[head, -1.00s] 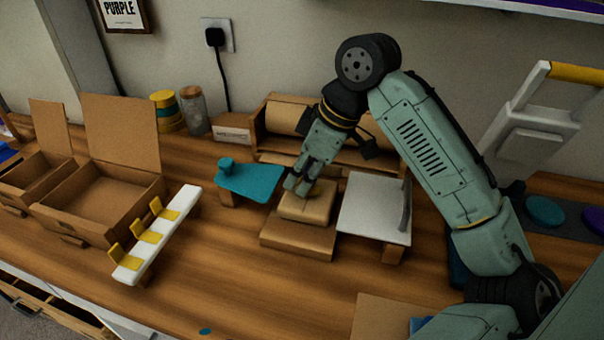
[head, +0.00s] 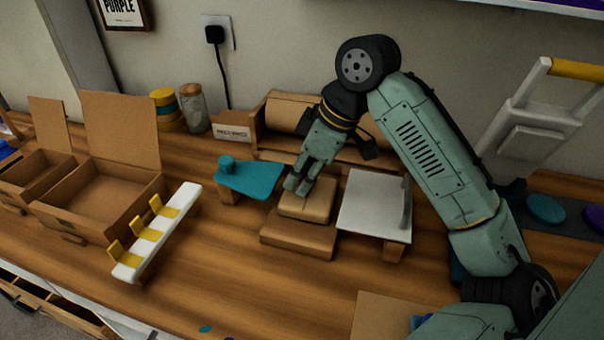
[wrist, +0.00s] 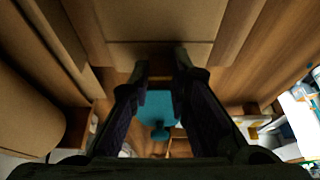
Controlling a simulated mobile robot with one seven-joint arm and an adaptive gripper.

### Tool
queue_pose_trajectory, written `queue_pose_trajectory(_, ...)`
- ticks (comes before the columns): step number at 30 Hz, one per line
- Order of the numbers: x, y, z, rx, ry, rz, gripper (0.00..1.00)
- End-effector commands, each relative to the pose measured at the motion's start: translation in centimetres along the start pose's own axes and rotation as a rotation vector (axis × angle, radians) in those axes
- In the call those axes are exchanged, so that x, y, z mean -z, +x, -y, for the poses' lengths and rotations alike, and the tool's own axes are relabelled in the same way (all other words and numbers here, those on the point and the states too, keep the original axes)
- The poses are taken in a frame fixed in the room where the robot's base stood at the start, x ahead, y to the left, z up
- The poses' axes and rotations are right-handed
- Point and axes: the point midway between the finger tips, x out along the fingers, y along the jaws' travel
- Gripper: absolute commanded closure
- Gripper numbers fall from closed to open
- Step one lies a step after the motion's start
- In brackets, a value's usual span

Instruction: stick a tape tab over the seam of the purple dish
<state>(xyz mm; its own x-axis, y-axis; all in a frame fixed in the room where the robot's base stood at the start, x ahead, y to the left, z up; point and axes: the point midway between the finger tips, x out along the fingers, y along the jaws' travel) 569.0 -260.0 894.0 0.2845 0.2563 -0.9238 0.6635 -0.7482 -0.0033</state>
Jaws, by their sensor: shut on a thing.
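My gripper (head: 297,188) points down at the near block-like cardboard box (head: 306,208), which sits on a wider brown base (head: 298,240). In the wrist view my gripper (wrist: 160,75) is shut on a small yellow tape tab (wrist: 160,78) between its fingertips. Whether the tab touches the box cannot be told. Several yellow tabs (head: 145,234) stand on a white strip (head: 178,203) at the left. A purple disc (head: 595,220), perhaps the purple dish, is cut off at the right edge; no seam is visible on it.
A teal plate (head: 255,182) stands left of the box and a white plate with a handle (head: 370,215) right of it. A brown roll holder (head: 285,115) is behind. Open cardboard boxes (head: 105,195) stand at the left.

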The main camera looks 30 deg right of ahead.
Motion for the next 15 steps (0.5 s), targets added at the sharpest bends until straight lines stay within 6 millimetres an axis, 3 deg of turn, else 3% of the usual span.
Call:
queue_pose_trajectory(11,-0.02,0.01,0.00,0.000,0.000,0.001,0.60)
queue_pose_trajectory(15,-0.02,0.01,0.00,0.000,0.000,0.001,0.60)
